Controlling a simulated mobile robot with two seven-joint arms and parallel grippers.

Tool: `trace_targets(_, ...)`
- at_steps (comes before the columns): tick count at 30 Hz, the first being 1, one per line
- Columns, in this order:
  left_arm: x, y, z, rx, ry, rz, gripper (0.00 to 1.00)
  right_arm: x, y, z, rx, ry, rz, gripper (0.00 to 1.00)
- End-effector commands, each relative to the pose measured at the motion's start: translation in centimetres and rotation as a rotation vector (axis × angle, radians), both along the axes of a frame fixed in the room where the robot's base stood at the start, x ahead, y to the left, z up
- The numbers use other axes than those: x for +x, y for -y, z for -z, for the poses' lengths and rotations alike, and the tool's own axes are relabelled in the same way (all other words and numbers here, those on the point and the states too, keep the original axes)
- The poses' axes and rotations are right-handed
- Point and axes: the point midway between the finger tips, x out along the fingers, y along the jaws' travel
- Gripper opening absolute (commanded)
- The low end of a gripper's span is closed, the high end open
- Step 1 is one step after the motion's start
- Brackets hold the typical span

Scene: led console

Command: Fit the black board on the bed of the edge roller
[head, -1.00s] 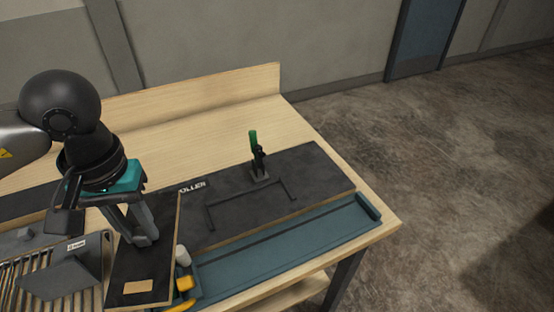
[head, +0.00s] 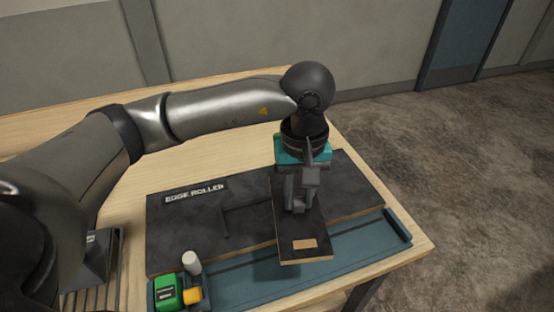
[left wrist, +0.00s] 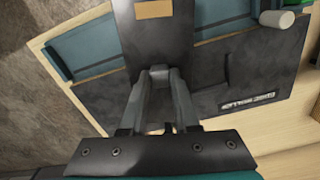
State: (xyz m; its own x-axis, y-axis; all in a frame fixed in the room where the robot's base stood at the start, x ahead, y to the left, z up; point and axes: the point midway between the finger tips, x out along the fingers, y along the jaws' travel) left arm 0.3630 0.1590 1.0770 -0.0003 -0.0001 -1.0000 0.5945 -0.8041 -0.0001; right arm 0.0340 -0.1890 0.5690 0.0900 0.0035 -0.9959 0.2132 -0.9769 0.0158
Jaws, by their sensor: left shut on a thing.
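The black board (head: 292,222) is a thin dark panel with pale wood edges and a tan label on its near end. My left gripper (head: 297,208) is shut on it, and the fingers also show on the board in the left wrist view (left wrist: 160,76). The board is over the right part of the edge roller (head: 180,230), a flat black bed with a white name and a thin dark bracket outline. The near end of the board overhangs the blue-teal rail (head: 235,272). It seems held above the bed; any contact is unclear. My right gripper is out of view.
A green block (head: 168,292), a yellow piece (head: 193,296) and a white cylinder (head: 191,262) stand at the rail's left end. A slatted grey rack (head: 92,268) is at lower left. The wooden table (head: 120,185) is bare behind the roller.

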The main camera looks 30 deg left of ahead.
Motion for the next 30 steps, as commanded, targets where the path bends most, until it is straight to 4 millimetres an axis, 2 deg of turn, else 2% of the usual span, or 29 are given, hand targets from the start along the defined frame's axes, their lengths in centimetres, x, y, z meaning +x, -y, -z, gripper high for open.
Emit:
trace_targets(1, 0.4, -0.2, -0.6, -0.001, -0.004, -0.114, 0.0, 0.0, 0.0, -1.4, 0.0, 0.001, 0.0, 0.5)
trace_targets(10, 2.4, -2.4, -1.0, 0.002, -0.005, -0.769, 0.0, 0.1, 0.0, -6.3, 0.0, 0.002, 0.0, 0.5)
trace_targets(18, 2.8, -5.5, -0.7, 0.005, -0.004, -1.389, 0.0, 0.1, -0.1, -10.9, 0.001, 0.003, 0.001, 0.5)
trace_targets(21, 2.7, -6.6, -0.4, 0.004, -0.003, -1.573, 0.0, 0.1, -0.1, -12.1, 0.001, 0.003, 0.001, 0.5)
trace_targets(25, 2.6, -7.6, 0.0, 0.001, -0.001, -1.728, 0.0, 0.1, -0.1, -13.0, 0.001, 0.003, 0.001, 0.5)
trace_targets(30, 2.5, -8.0, 0.5, 0.0, 0.0, -1.801, 0.0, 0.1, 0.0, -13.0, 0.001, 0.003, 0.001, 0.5)
